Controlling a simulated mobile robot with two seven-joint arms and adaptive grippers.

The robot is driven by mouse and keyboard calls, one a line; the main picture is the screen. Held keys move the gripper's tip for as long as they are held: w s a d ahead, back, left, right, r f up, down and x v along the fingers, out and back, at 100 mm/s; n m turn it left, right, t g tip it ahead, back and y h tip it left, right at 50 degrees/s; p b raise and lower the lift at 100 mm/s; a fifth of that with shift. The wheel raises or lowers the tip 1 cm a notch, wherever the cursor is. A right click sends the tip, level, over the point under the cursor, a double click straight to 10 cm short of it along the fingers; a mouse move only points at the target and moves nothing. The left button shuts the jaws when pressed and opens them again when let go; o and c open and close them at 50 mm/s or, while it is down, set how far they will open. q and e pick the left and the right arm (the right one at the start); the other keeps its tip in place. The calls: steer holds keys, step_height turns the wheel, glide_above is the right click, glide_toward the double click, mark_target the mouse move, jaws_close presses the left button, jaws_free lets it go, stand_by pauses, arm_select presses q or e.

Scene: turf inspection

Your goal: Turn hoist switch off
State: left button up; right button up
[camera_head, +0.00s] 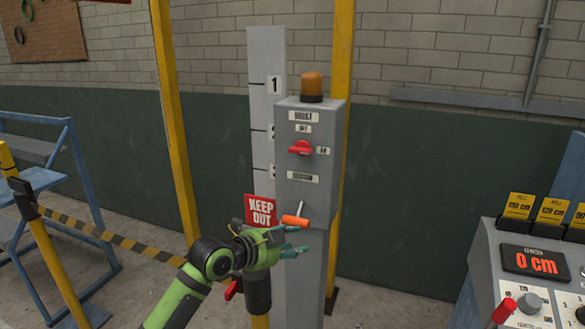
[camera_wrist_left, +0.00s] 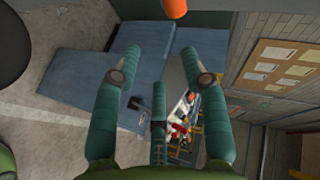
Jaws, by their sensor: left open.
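The hoist switch (camera_head: 301,148) is a red rotary knob on the front of a grey control box (camera_head: 298,188). A small label sits above the knob and another to its right; the knob lies roughly level, towards the right label. Below, a lever with an orange handle (camera_head: 294,221) sticks out of the box's lower part. My left gripper (camera_head: 299,240) is open and empty, just below the orange handle and well below the knob.
An orange beacon (camera_head: 312,86) tops the box. A red KEEP OUT sign (camera_head: 261,210) and yellow posts stand close by. A striped barrier tape (camera_head: 110,236) runs at the left. A grey console (camera_head: 520,275) reading 0 cm stands at the right.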

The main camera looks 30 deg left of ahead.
arm_select(q)
steer(key=w+a+r+m+t, duration=0.2)
steer(key=a+r, duration=0.2)
steer(key=r, duration=0.5)
steer(key=m+t, duration=0.2)
glide_toward(297, 153)
steer(key=w, duration=0.2)
steer(key=w+p, duration=0.1)
steer(key=w, duration=0.1)
steer(key=w+p, duration=0.1)
steer(key=w, duration=0.1)
steer(key=w+d+p, duration=0.1)
steer(key=p, duration=0.1)
steer(key=shift+w+f, duration=0.1)
steer(key=shift+w, duration=0.3)
steer(key=shift+w+d+f, duration=0.15)
steer(key=shift+w, duration=0.4)
steer(key=shift+f, duration=0.1)
jaws_close()
